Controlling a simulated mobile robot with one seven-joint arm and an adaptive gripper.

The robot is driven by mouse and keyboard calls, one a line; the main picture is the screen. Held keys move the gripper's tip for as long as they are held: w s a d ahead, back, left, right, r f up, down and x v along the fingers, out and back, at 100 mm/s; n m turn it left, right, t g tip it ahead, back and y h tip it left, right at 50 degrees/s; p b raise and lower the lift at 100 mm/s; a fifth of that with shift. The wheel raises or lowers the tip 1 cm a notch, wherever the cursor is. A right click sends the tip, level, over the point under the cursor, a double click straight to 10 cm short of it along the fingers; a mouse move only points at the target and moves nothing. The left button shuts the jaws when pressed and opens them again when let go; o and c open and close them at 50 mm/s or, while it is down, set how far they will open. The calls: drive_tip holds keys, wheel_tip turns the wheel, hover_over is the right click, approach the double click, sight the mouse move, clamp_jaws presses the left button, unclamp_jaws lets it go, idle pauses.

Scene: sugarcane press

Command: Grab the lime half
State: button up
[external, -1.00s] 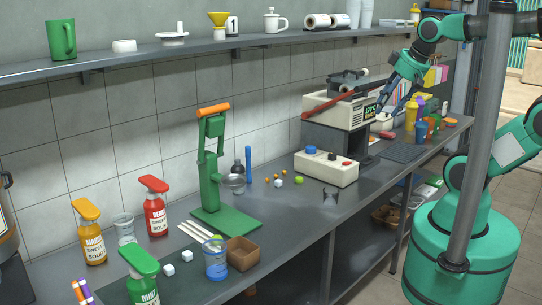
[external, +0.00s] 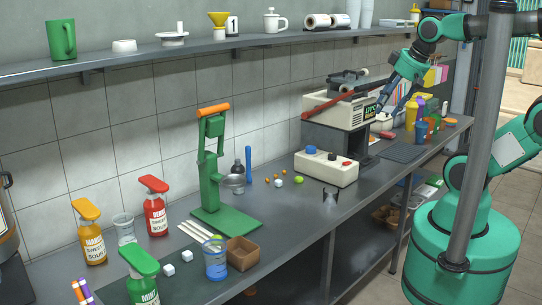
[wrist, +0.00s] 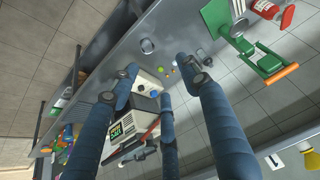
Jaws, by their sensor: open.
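A small green piece that looks like the lime half (external: 299,180) lies on the metal counter, near the left end of the white control box. At this size I cannot tell its cut face. It also shows as a small green spot in the wrist view (wrist: 160,69), between my spread fingers. My gripper (external: 382,104) is open and empty, high beside the press machine at the right, well apart from the lime. In the wrist view its blue-grey fingers (wrist: 165,80) are spread wide.
The white press machine (external: 335,108) with a red lever and the control box (external: 326,168) stand between my gripper and the lime. A clear glass (external: 330,197) stands near the front edge. Small orange pieces and a white cube lie beside the lime. A green hand press (external: 228,220) stands left.

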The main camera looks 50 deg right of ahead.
drive_tip(key=shift+o, duration=1.4)
drive_tip(key=shift+w+r, duration=0.1)
drive_tip(key=w+d+f+m+g+p, duration=0.1)
drive_tip(key=w+d+f+p, duration=0.15)
drive_tip(key=w, duration=1.25)
drive_tip(key=w+d+f+m+g+p, duration=0.15)
drive_tip(key=w+d, duration=0.25)
drive_tip(key=w, duration=1.2)
drive_tip(key=w+d+f+g+p, duration=0.1)
drive_tip(key=w+d+f, duration=0.3)
drive_tip(key=f, duration=0.6)
drive_tip(key=w+d+f+m+g+p, duration=0.1)
drive_tip(key=w+d+f, duration=0.2)
drive_tip(key=w+f, duration=0.5)
drive_tip(key=w+d+f+g+p, duration=0.1)
drive_tip(key=w+d+f, duration=0.3)
drive_tip(key=w+f, duration=0.3)
wheel_tip(320, 180, down, 5)
drive_tip(key=shift+d, duration=0.35)
